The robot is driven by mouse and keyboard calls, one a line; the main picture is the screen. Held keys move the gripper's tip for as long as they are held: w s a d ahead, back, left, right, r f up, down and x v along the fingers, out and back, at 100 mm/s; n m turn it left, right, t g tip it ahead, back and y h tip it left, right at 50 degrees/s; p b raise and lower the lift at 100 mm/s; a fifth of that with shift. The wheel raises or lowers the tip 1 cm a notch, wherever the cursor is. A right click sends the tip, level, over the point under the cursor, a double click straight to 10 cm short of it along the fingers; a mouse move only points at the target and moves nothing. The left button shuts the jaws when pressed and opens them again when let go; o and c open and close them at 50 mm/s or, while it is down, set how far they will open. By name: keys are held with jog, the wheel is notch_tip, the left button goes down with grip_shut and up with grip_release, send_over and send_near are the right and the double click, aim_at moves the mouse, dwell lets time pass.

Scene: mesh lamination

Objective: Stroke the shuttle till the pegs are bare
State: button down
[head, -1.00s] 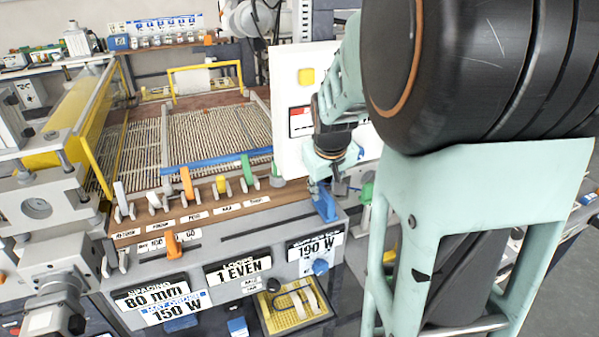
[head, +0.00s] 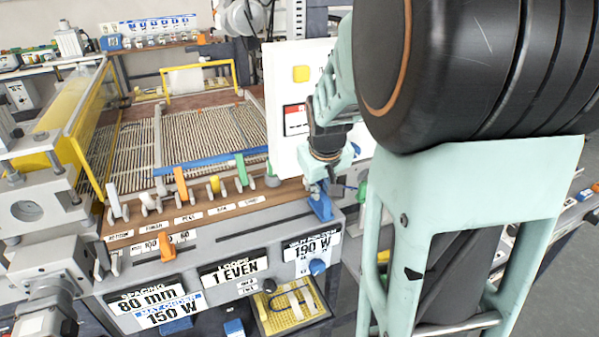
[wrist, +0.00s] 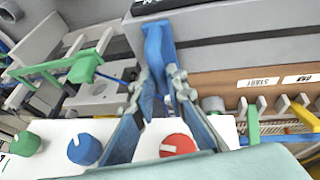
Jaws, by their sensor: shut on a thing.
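My gripper (head: 321,186) is shut on an upright blue handle (head: 321,208) at the right end of the front control panel. In the wrist view, my gripper's fingers (wrist: 162,82) pinch the lower part of this blue handle (wrist: 157,42) from both sides. I cannot tell whether this handle is the shuttle itself or its lever. The mesh bed (head: 205,135) with its rows of wires lies behind the panel, with a blue bar (head: 205,161) along its front edge. Single pegs are too small to make out.
A lever row stands left of the handle, including an orange lever (head: 180,184) and a green lever (head: 241,168). A white board (head: 300,110) with a yellow button stands behind my gripper. In the wrist view, green, blue and red knobs (wrist: 178,145) sit close below the fingers.

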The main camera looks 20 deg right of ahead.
jog(key=shift+a, duration=0.1)
jog(key=a+b, duration=0.1)
jog(key=a, duration=0.7)
jog(key=a+b, duration=0.2)
jog(key=a, duration=0.6)
jog(key=s+a+b, duration=0.1)
jog(key=a+b, duration=0.1)
jog(key=a, duration=0.6)
jog(key=shift+a, duration=0.4)
jog(key=c, duration=1.9)
grip_release()
jog(key=shift+a, duration=0.15)
jog(key=shift+c, duration=0.2)
jog(key=shift+d, duration=0.2)
